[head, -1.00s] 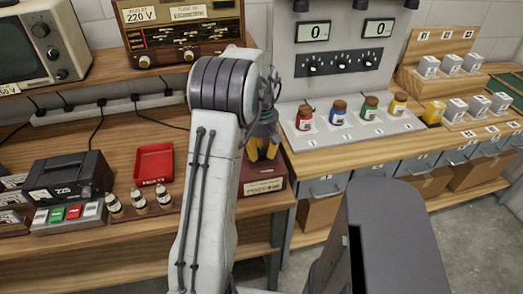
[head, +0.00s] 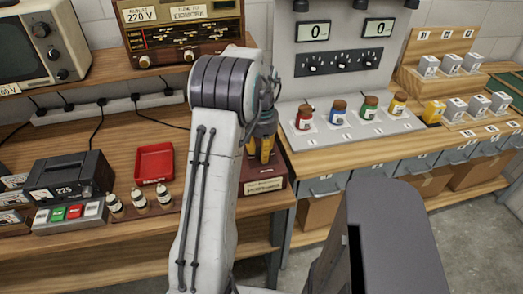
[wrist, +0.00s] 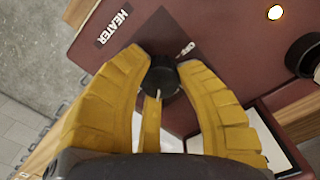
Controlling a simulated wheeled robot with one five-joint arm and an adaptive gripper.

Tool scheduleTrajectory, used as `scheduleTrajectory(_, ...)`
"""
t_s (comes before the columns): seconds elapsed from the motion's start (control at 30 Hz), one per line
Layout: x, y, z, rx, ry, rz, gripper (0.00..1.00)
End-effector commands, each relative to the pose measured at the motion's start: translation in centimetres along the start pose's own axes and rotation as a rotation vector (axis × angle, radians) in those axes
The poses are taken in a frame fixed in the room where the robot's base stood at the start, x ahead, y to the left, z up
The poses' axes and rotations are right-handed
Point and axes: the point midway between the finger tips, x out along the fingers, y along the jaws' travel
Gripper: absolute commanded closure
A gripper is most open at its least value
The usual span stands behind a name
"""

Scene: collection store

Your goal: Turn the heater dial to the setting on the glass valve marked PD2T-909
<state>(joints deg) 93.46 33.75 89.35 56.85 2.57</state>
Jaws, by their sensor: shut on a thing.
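My yellow-fingered gripper (wrist: 162,66) is shut on the black heater dial (wrist: 162,82), one finger on each side of it. A pale pointer line on the dial points towards the bottom of the wrist view. The dial sits on a dark red panel (wrist: 190,25), with a HEATER label (wrist: 112,27) at upper left and an OFF mark (wrist: 186,49) at upper right. In the head view my gripper (head: 262,148) is over the dark red box (head: 278,168), whose front label is too small to read. I cannot make out a marking PD2T-909.
Another black knob (wrist: 305,55) and a lit round lamp (wrist: 275,12) are on the right. In the head view, a red tray (head: 154,162) and several small bottles (head: 139,198) stand left of my arm. Coloured jars (head: 338,112) stand on the right counter.

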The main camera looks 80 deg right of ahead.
Motion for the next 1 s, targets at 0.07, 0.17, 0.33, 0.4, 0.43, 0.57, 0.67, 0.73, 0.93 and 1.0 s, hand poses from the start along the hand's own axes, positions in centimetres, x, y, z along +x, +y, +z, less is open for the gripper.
scheduleTrajectory(0.07,0.31,0.05,0.24,0.075,-0.010,0.001,0.99)
scheduleTrajectory(0.17,0.32,0.05,0.24,0.170,-0.010,0.001,0.99)
scheduleTrajectory(0.33,0.32,0.05,0.25,0.324,-0.011,0.002,0.99)
scheduleTrajectory(0.4,0.32,0.05,0.25,0.383,-0.011,0.003,0.99)
scheduleTrajectory(0.43,0.32,0.05,0.25,0.407,-0.011,0.003,0.99)
scheduleTrajectory(0.57,0.33,0.05,0.26,0.502,-0.011,0.003,0.99)
scheduleTrajectory(0.67,0.33,0.05,0.26,0.563,-0.011,0.004,0.99)
scheduleTrajectory(0.73,0.33,0.05,0.26,0.599,-0.011,0.004,0.99)
scheduleTrajectory(0.93,0.34,0.05,0.27,0.669,-0.011,0.004,0.99)
scheduleTrajectory(1.0,0.34,0.05,0.27,0.684,-0.011,0.004,0.99)
